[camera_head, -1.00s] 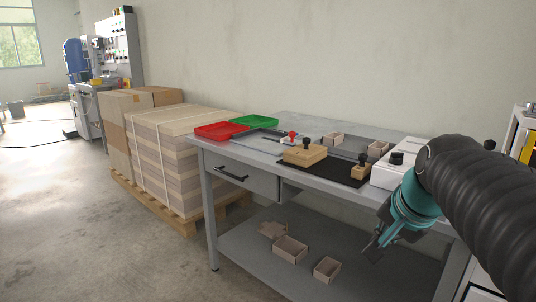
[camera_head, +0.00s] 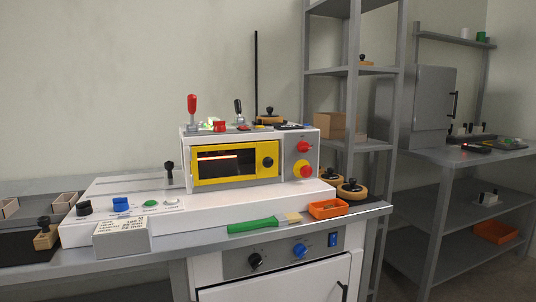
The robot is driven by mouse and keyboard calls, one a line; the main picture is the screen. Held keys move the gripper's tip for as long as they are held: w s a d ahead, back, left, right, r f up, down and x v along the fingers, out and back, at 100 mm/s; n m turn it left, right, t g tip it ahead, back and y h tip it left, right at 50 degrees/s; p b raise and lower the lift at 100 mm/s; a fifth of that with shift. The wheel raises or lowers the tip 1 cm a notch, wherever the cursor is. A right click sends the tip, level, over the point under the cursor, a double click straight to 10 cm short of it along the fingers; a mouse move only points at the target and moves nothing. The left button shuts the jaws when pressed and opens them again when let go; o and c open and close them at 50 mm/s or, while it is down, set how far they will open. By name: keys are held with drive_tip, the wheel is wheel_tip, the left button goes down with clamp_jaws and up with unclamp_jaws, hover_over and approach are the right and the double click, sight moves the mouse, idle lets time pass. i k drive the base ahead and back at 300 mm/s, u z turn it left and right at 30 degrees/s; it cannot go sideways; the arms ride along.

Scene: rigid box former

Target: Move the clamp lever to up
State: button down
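A white box-forming machine (camera_head: 290,205) stands on the bench in the head view. On its top at the left, a red-handled lever (camera_head: 192,104) stands upright. A smaller black-handled lever (camera_head: 238,107) stands beside it, tilted slightly left. A black-knobbed stick (camera_head: 169,168) rises from a slot in the lower white deck. I cannot tell for certain which of these is the clamp lever. My gripper is not in view, and nothing of my arm shows.
The machine has a yellow-framed window (camera_head: 232,164) and red knobs (camera_head: 303,147). Grey shelving (camera_head: 397,110) stands right. Space above the machine's left deck is open.

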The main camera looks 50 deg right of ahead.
sight(192, 99)
drive_tip(key=u, duration=2.65)
drive_tip(key=k, duration=2.95)
drive_tip(key=z, duration=1.55)
